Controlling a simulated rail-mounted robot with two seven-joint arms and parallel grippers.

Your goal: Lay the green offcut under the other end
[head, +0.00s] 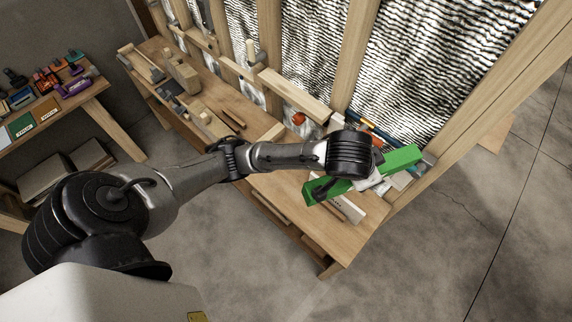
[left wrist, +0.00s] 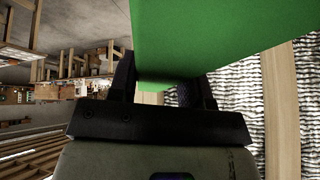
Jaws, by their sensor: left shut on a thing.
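The green offcut (head: 400,160) is a bright green block above the right end of the workbench (head: 350,236), beside the stud wall. My left arm reaches over the bench, and my left gripper (head: 322,188) is at the block, partly hidden by the wrist. In the left wrist view the green offcut (left wrist: 220,35) fills the upper right, between the dark fingers of my left gripper (left wrist: 165,88). The gripper is shut on it. Whether the block touches anything below cannot be told. My right gripper is not in view.
Wooden blocks (head: 212,122) and tools lie along the bench's left part. A pale strip (head: 346,208) and small items lie under the green block. Wall studs (head: 356,50) stand close behind. A side table (head: 40,112) with coloured tools is at the far left.

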